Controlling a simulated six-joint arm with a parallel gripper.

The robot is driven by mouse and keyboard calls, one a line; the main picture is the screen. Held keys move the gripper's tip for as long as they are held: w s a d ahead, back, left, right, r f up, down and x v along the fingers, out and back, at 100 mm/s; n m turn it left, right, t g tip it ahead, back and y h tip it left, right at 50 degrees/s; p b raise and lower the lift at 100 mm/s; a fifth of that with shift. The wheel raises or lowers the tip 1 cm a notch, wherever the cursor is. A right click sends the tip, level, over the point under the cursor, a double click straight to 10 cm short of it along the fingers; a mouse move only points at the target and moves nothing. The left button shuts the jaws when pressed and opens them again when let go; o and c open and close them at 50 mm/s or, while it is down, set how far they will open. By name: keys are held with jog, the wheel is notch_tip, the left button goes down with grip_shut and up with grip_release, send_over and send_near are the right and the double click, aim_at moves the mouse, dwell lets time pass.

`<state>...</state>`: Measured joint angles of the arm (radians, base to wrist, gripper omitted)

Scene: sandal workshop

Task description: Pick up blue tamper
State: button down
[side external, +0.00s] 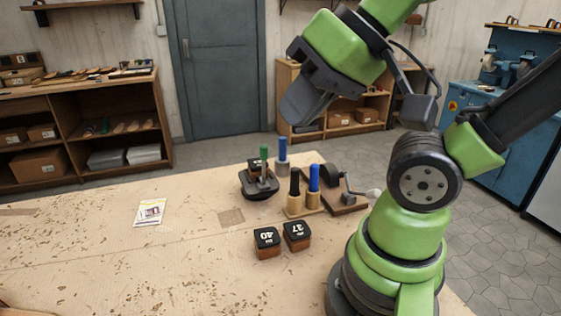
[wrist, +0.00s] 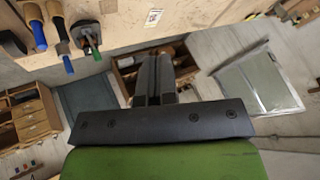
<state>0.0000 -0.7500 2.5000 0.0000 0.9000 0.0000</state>
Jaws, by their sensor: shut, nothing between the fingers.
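Two blue-handled tools stand upright on the workbench. One blue-handled tool (side external: 282,146) has a grey lower body and stands behind. The other blue-handled tool (side external: 314,179) stands beside a black-handled one on a small wooden base. I cannot tell which of them is the blue tamper. Blue handles also show at the upper left of the wrist view, one at the left (wrist: 39,36) and one lower (wrist: 68,64). My gripper (side external: 296,118) is shut and empty, raised well above the bench and apart from both tools. Its closed fingers also show in the wrist view (wrist: 153,76).
A green-handled tool (side external: 264,154) stands on a dark holder beside the grey-bodied tool. The black-handled tool (side external: 294,183) is close to the front blue one. A cranked device (side external: 336,180) stands to the right. Two black-topped blocks (side external: 267,238) lie in front. The left bench is mostly clear.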

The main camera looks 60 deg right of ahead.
jog(key=c, duration=0.9)
grip_release()
jog(key=shift+o, duration=0.2)
